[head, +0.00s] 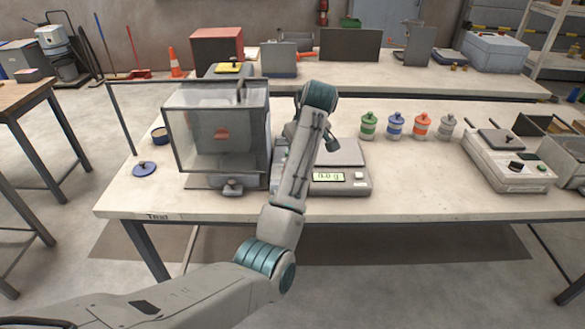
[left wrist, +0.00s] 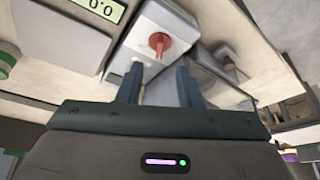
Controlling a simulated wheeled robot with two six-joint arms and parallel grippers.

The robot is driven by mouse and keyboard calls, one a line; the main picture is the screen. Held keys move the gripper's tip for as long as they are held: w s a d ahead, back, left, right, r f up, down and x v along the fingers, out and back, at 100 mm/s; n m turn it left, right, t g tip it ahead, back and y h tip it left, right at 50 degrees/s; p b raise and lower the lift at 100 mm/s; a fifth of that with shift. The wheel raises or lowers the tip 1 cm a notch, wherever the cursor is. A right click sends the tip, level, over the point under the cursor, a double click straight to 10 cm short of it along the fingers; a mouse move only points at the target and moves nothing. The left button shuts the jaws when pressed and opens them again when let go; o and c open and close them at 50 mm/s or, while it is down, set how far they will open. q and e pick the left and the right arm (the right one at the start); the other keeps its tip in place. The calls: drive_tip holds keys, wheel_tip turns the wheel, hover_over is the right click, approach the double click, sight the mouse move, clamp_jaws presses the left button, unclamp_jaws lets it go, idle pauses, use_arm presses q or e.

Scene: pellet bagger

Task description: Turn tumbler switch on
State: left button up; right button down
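A red switch (left wrist: 160,43) sits on the pale face of a grey box (left wrist: 150,18) in the left wrist view. I cannot tell which position it is in. My left gripper (left wrist: 159,69) is open and empty. Its two dark fingers are apart and point toward the box, with the red switch beyond the fingertips, roughly in line with the gap. In the head view my left arm reaches over the table between the clear chamber and the scale, and it hides the switch and most of the gripper. My right gripper is in neither view.
The clear-walled chamber (head: 190,132) stands left of my arm. The scale (head: 340,182), reading about zero, stands to its right and also shows in the left wrist view (left wrist: 65,30). Several lidded jars (head: 396,127) and a control unit (head: 505,162) stand farther right. The front right tabletop is clear.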

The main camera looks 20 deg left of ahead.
use_arm(q)
drive_tip(key=p+x, duration=0.2)
drive_tip(key=x, duration=0.7)
drive_tip(key=shift+a+f, duration=0.1)
drive_tip(key=shift+f, duration=0.1)
drive_tip(key=shift+w+a+f, duration=0.1)
drive_tip(key=shift+w+f, duration=0.05)
drive_tip(key=shift+f, duration=0.4)
clamp_jaws()
